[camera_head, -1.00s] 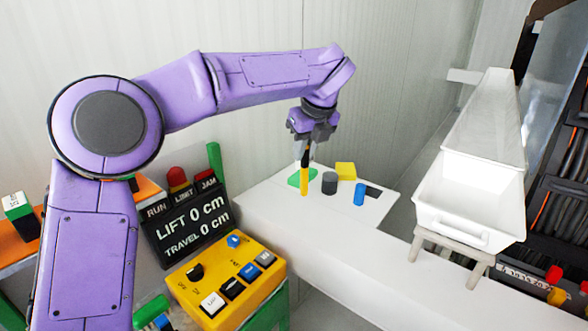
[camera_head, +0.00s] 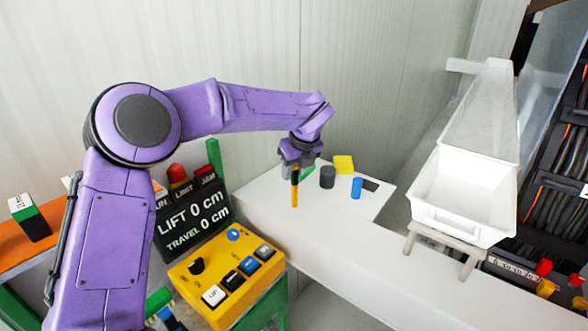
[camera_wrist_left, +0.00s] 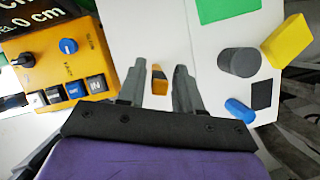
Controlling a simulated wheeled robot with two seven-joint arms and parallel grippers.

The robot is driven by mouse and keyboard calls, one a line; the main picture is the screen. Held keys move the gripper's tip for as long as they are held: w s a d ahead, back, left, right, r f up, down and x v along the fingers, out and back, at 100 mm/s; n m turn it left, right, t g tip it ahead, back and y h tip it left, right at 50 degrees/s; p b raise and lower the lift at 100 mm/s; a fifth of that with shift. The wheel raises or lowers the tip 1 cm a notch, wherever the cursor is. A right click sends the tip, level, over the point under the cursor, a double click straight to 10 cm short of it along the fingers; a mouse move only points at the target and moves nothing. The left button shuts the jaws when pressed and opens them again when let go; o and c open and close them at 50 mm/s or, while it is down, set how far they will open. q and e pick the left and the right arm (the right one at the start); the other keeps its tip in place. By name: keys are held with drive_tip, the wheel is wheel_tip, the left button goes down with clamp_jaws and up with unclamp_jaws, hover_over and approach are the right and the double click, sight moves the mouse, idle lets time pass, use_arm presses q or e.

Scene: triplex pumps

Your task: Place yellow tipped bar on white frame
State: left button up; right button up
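My left gripper (camera_head: 297,160) is shut on the yellow tipped bar (camera_head: 294,192), which hangs upright from it, black above and yellow at the lower end. The bar (camera_wrist_left: 158,82) also shows between the two grey fingers in the left wrist view. They are over the left part of a white panel (camera_head: 372,207) on a long white structure (camera_head: 330,245). I cannot tell whether the bar's lower end touches the white surface, nor which white part is the frame. My right gripper is not in view.
On the panel are a grey cylinder (camera_head: 327,178), a yellow block (camera_head: 343,164), a blue cylinder (camera_head: 356,188) and a green piece (camera_wrist_left: 228,8). A yellow control box (camera_head: 225,280) and black display (camera_head: 190,222) stand at left, a white hopper (camera_head: 465,200) at right.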

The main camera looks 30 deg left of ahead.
use_arm(q)
drive_tip(key=shift+o, duration=0.3)
drive_tip(key=shift+r, duration=0.2)
drive_tip(key=shift+d+r, duration=0.1)
drive_tip(key=shift+r, duration=0.15)
drive_tip(key=b+v, duration=0.1)
drive_tip(key=v, duration=1)
drive_tip(key=shift+r, duration=0.2)
